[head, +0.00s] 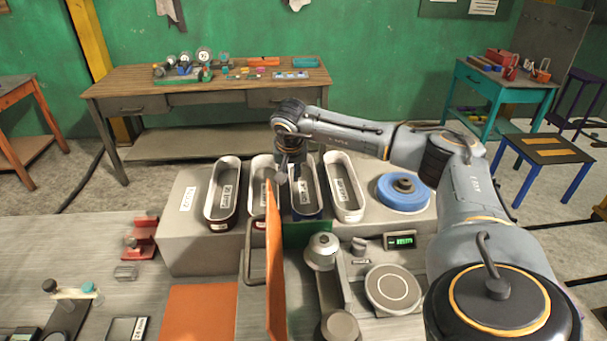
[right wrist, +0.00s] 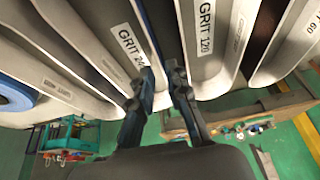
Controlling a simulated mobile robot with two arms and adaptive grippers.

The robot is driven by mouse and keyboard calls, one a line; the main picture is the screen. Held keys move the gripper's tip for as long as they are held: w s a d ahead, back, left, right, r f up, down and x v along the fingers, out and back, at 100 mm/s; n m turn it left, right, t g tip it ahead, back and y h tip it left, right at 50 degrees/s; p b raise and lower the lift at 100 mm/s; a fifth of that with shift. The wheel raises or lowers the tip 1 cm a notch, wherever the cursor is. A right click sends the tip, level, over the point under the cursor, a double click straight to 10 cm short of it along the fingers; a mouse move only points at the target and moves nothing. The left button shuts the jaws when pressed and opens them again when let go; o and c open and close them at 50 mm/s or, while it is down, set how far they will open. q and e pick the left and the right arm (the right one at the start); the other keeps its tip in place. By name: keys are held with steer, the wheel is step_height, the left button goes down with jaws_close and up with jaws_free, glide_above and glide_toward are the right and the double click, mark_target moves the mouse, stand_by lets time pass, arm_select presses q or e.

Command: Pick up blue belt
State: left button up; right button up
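The blue belt (head: 306,213) is an upright oval loop with a dark blue outside and a labelled grey inside. It stands third from the left in a row on a grey block, in the head view. My right gripper (head: 291,176) reaches down over its far left side, and my arm hides that end. In the right wrist view, the two fingers of my right gripper (right wrist: 164,88) are apart, near a blue belt edge (right wrist: 148,25) between the GRIT 24-something and GRIT 120 labels. I cannot tell whether they touch it. My left gripper is not in view.
Pale belts stand close on both sides: one at the right (head: 345,187), one at the left (head: 260,172) and one further left (head: 222,190). A blue disc (head: 392,198) lies right of the row. An orange upright panel (head: 274,260) stands in front.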

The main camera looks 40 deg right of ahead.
mark_target(290, 181)
steer(key=p+x, duration=0.1)
steer(key=x, duration=0.4)
steer(key=shift+f, duration=0.1)
jaws_close()
